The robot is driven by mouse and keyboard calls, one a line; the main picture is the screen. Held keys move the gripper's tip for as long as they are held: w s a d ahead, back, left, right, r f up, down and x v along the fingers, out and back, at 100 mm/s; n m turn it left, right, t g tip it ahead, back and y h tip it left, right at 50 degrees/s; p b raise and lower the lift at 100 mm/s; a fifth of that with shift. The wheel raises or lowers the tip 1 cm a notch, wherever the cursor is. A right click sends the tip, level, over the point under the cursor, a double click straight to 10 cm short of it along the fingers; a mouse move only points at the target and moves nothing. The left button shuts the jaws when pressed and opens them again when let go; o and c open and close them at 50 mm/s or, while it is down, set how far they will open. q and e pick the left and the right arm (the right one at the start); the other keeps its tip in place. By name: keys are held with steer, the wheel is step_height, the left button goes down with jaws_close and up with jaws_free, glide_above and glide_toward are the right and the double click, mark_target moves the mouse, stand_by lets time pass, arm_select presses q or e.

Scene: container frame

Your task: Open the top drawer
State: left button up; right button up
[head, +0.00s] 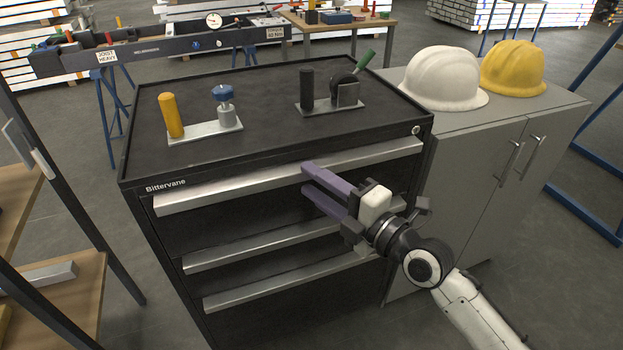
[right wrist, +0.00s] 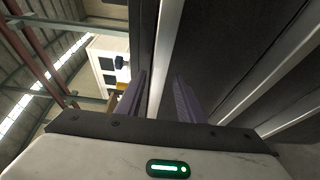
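The black tool cabinet (head: 165,240) labelled Bittervane stands in the middle of the head view. Its top drawer has a long silver handle strip (head: 235,188) just under the cabinet top, and the drawer looks shut. My right gripper (head: 305,180) is open in front of this strip, one purple finger above the other. In the right wrist view a silver strip (right wrist: 166,45) runs into the gap between the two fingers (right wrist: 158,95). I cannot tell whether either finger touches it. My left gripper is not in view.
Lower drawers have similar strips (head: 250,250). Mounted tools on plates (head: 205,132) stand on the cabinet top. A grey cupboard (head: 470,165) with a white helmet (head: 442,78) and a yellow helmet (head: 513,68) adjoins on the right. A wooden shelf (head: 75,290) stands at left.

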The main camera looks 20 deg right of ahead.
steer(key=shift+w+a, duration=0.25)
steer(key=shift+w, duration=0.3)
jaws_close()
steer(key=shift+f, duration=0.1)
steer(key=shift+s, duration=0.1)
